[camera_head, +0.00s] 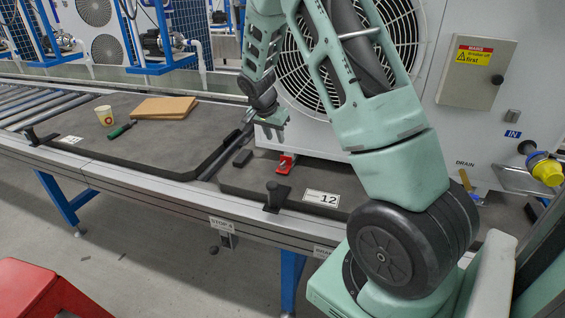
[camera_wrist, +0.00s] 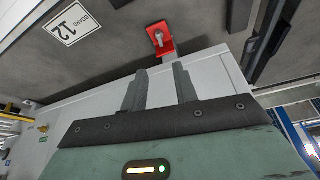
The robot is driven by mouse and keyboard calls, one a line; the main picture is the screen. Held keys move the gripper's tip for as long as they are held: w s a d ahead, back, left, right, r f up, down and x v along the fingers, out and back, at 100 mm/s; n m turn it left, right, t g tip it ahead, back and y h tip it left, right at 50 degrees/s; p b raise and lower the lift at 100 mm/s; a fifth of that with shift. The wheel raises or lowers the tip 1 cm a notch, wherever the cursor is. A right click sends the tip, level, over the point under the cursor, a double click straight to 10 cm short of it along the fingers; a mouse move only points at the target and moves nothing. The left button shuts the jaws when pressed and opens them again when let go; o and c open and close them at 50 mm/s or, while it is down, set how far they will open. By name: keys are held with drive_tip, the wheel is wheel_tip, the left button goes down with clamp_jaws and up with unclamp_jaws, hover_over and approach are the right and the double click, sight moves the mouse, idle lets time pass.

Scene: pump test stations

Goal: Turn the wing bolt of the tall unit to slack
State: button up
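The tall unit (camera_head: 430,130) is a large pale housing with a round fan grille, standing on the board marked 12. A red bracket (camera_head: 286,163) sits at its foot. In the wrist view the red bracket (camera_wrist: 167,46) carries a small grey part, apparently the wing bolt (camera_wrist: 159,37); its exact angle is too small to read. My gripper (camera_head: 277,133) is in front of the unit's lower left corner, above and a little left of the bracket. In the wrist view my gripper (camera_wrist: 160,76) has its two fingers apart, with nothing between them, and the bracket lies beyond the tips, not touched.
A black block (camera_head: 242,158) lies left of the bracket. A black post (camera_head: 275,195) stands at the front edge beside the 12 plate (camera_head: 321,198). A yellow connector (camera_head: 547,171) projects at right.

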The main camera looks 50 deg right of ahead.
sight(283, 162)
drive_tip(key=x, duration=1.4)
drive_tip(key=shift+b, duration=0.3)
clamp_jaws()
